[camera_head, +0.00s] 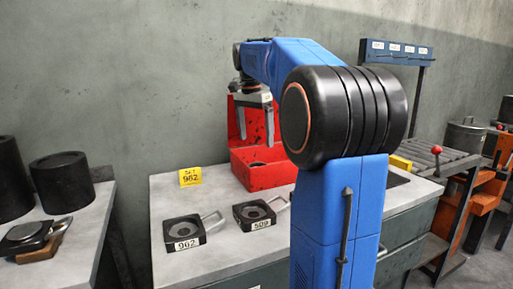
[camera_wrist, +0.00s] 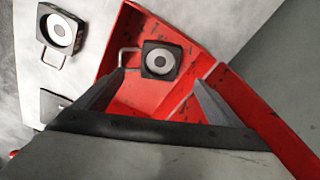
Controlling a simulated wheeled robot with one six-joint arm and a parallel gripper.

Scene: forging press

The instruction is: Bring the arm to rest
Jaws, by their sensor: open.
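My gripper (camera_head: 255,122) hangs from my blue arm above the red box (camera_head: 277,175) on the grey workbench, fingers pointing down. In the wrist view my gripper (camera_wrist: 160,95) has its two fingers spread apart with nothing between them. Beyond the fingertips a dark square die with a round pale centre (camera_wrist: 160,61) and a wire handle lies inside the red box (camera_wrist: 200,33). In the head view only a sliver of that die shows over the box's front wall. My arm hides part of the bench.
Two handled dies lie on the bench, labelled 962 (camera_head: 184,233) and probably 509 (camera_head: 255,214). A yellow "SET 962" card (camera_head: 190,177) stands behind them. Black cylinders (camera_head: 62,182) stand on the left table. A roller conveyor (camera_head: 437,155) and a labelled rack (camera_head: 396,52) are at right.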

